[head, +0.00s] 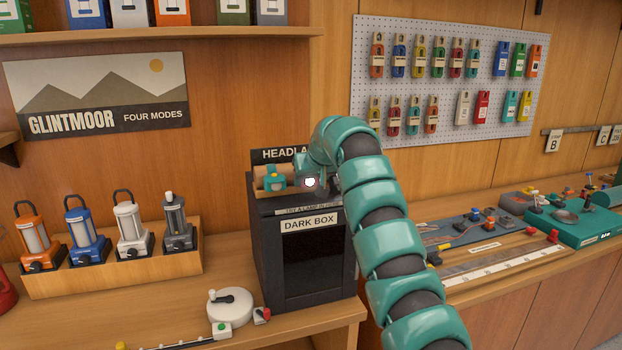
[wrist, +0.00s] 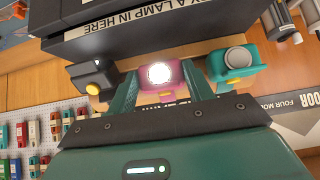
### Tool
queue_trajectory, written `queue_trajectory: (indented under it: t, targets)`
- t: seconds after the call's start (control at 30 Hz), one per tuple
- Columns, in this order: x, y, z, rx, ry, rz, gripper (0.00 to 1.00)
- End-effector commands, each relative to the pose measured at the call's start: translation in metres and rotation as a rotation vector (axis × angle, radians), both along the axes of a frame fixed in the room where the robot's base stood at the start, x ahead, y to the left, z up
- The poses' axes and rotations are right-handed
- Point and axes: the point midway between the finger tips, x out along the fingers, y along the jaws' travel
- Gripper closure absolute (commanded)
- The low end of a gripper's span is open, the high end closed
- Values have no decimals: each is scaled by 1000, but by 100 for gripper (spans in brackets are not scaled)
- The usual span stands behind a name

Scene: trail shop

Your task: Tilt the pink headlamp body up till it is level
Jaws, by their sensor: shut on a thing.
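The pink headlamp body (wrist: 162,94) is between the two fingers of my gripper (wrist: 160,74) in the wrist view, with its round lens glowing white.
A teal headlamp (wrist: 238,65) and a dark headlamp (wrist: 92,76) sit close on either side of my fingers. The dark box (head: 275,262) stands under the headlamps. Lanterns in a wooden tray (head: 112,276) stand to the left.

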Motion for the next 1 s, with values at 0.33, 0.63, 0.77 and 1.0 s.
queue_trajectory:
  t: [0.33, 0.63, 0.77, 1.0]
  targets:
    - [0, -1, 1, -2, 5, -1, 72]
    - [0, 0, 2, -1, 4, -1, 42]
    - [0, 0, 1, -2, 5, -1, 42]
    - [-3, -1, 6, 0, 1, 0, 42]
